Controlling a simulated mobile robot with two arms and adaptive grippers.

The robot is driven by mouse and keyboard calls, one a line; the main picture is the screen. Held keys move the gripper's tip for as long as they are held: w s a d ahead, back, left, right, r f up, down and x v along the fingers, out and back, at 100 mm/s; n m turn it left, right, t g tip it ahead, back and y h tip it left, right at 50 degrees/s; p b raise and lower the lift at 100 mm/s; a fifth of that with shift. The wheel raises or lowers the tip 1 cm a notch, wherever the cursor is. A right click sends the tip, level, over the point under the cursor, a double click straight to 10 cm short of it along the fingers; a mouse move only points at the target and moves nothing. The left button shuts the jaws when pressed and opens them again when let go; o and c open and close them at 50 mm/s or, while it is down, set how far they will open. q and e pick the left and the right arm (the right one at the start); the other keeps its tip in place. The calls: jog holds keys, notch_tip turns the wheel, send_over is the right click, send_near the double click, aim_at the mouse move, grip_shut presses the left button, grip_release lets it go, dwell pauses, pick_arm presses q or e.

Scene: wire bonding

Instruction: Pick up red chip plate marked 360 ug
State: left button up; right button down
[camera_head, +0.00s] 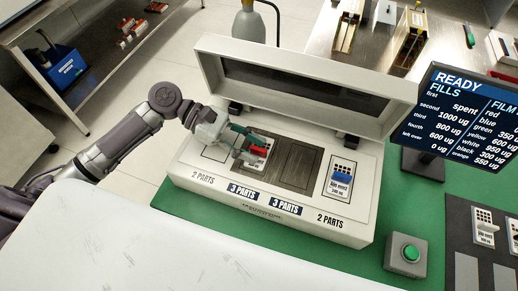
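A plate with a red part (258,152) lies in a left-hand slot of the white machine (200,182), whose lid is up. Its printed marking is too small to read. My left gripper (253,145) is right at this plate, with its fingers over and beside the red part. The fingers and hand hide some of the plate, and I cannot tell whether they are closed on it. A plate with a blue part (341,180) lies in the right-hand slot. My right gripper is not in view.
The raised lid (310,82) stands behind the slots. A dark screen reading READY (468,112) is at the right. A green button box (406,254) sits on the green mat. More plates (485,226) lie in a dark tray at far right.

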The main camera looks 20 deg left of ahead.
pick_arm(q)
grip_shut()
